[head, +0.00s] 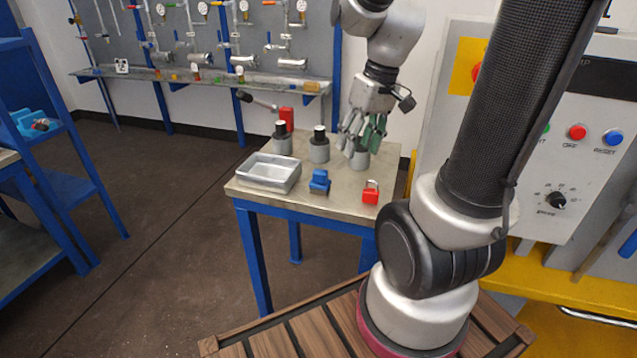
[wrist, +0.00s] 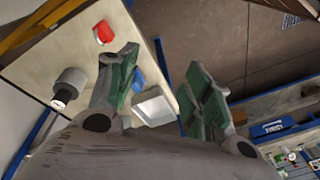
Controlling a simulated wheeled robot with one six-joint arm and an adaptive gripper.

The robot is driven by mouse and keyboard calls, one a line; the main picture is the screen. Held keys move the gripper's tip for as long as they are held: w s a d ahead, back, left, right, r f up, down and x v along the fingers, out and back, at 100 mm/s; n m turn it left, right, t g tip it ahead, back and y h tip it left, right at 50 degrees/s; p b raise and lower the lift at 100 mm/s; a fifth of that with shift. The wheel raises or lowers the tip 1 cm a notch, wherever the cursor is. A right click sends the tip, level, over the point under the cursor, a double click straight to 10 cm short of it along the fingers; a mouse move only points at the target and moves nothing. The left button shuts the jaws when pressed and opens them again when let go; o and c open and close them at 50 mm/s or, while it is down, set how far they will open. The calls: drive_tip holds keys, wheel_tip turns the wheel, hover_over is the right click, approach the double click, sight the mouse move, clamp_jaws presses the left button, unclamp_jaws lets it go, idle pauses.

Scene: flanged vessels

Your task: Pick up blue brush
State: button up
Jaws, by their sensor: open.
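A small blue object (head: 320,181) stands near the front edge of the small metal-topped table; its shape is blocky and I cannot tell for sure that it is the brush. In the wrist view a blue piece (wrist: 138,78) shows partly behind one green-padded finger. My gripper (head: 361,140) hangs over the back right of the table, fingers pointing down, open and empty. It is above and behind the blue object, apart from it. The wrist view shows its two fingers (wrist: 163,78) spread wide.
A metal tray (head: 269,172) lies left of the blue object, a red padlock (head: 370,192) right of it. Grey flanged vessels (head: 319,146) stand behind, one close to my fingers. A control panel (head: 560,130) is at right. A blue shelf (head: 70,165) is at left.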

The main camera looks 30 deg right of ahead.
drive_tip(key=w+f+n+y, duration=0.2)
drive_tip(key=w+f+n, duration=0.1)
drive_tip(key=w+f, duration=0.55)
drive_tip(key=n+t, duration=0.2)
drive_tip(key=n, duration=0.3)
hover_over(321, 171)
drive_tip(key=s+d, duration=0.2)
drive_tip(key=f, duration=0.2)
drive_tip(key=x, duration=0.7)
drive_tip(key=shift+w+f, duration=0.2)
drive_tip(key=shift+f, duration=0.05)
drive_tip(key=c, duration=1.1)
clamp_jaws()
